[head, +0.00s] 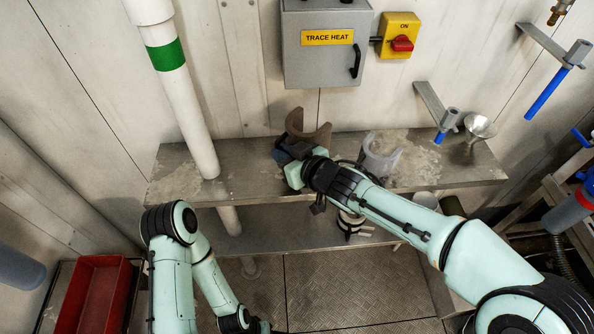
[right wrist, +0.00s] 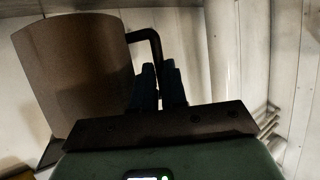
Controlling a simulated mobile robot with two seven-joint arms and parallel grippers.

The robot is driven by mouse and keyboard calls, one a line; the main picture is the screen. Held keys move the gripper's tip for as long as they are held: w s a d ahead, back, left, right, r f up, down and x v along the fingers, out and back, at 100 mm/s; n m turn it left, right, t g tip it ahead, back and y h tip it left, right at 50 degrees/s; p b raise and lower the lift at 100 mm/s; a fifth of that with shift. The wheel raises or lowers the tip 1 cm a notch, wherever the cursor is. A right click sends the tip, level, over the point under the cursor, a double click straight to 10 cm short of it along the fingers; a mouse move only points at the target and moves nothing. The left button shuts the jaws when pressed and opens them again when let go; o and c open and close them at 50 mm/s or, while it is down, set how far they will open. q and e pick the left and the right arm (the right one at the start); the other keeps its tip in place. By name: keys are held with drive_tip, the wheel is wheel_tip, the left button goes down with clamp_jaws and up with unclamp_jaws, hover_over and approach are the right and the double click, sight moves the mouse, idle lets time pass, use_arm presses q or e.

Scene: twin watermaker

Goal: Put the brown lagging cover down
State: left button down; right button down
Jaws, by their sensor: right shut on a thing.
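The brown lagging cover (head: 309,133) is a curved half-shell above the back of the metal shelf (head: 240,170), left of its middle. My right gripper (head: 282,153) is at its near side. In the right wrist view the cover (right wrist: 75,75) fills the left, with a dark bent handle (right wrist: 152,42) on its side. The right gripper's fingers (right wrist: 159,88) are shut on this handle. Whether the cover's lower edge touches the shelf is hidden by the gripper. My left arm is low at the left; its fingers are not visible.
A grey half-shell cover (head: 381,160) stands on the shelf right of my right gripper. A metal funnel (head: 480,127) is at the right end. A white pipe (head: 185,110) passes the shelf's left part. The trace heat box (head: 326,45) hangs on the wall above.

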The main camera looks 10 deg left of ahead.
drive_tip(key=shift+f+b, duration=1.7)
drive_tip(key=shift+f, duration=1.25)
drive_tip(key=shift+f, duration=0.1)
drive_tip(key=c, duration=1.5)
unclamp_jaws()
drive_tip(key=shift+f, duration=0.15)
drive_tip(key=o, duration=0.3)
drive_tip(key=shift+o, duration=0.2)
